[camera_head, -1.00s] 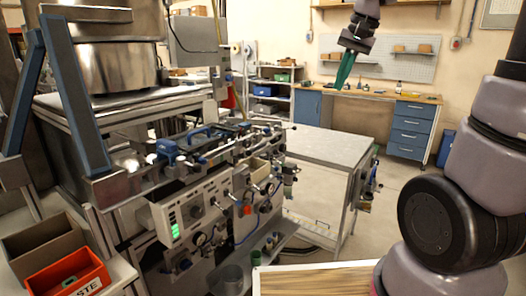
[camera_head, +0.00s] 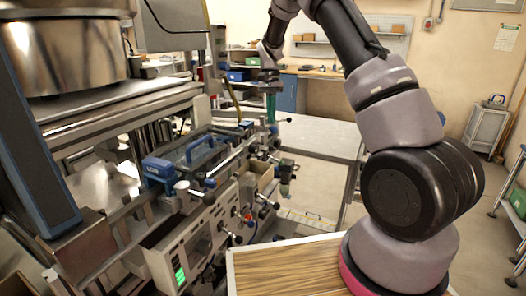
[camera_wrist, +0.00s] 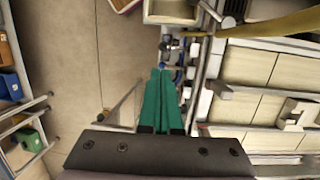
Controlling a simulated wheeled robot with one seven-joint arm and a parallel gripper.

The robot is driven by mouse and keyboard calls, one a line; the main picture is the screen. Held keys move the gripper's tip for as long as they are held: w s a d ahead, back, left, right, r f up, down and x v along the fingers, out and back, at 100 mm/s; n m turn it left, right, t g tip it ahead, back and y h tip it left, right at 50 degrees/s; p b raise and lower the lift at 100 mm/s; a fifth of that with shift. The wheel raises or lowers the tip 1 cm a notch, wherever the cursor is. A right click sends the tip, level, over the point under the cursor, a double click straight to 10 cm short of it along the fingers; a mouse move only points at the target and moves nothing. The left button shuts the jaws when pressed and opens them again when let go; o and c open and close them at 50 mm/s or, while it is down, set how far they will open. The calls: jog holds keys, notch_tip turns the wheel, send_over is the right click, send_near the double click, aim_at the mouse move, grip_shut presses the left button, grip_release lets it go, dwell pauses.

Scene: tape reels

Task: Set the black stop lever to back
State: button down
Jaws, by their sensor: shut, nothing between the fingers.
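My gripper (camera_head: 271,120) has green fingers pointing down beyond the far end of the machine's front rail. In the wrist view its fingers (camera_wrist: 160,72) are together with nothing between them. The machine (camera_head: 208,232) carries several small levers and knobs with black ends on its front, one of them a black knob (camera_head: 238,240) beside the control panel. I cannot tell which is the stop lever or how it is set. In the wrist view, small machine fittings (camera_wrist: 170,45) lie just past the fingertips; no contact can be made out.
A blue-handled unit (camera_head: 205,152) sits on top of the machine. A grey table (camera_head: 320,136) stands behind, with open floor beside it. A wood-topped surface (camera_head: 285,268) is in front. A blue post (camera_head: 35,130) rises at the left.

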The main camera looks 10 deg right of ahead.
jog(key=shift+w+a+f, duration=0.3)
jog(key=shift+w+f, duration=0.15)
jog(key=shift+f, duration=0.1)
jog(key=x, duration=1.4)
jog(key=shift+s+d, duration=0.1)
jog(key=f+y, duration=0.1)
jog(key=d+t+y, duration=0.1)
jog(key=s+f+t+y, duration=0.1)
jog(key=shift+s+d+f, duration=0.1)
jog(key=shift+d+f, duration=0.15)
jog(key=shift+f, duration=0.15)
jog(key=shift+r, duration=0.1)
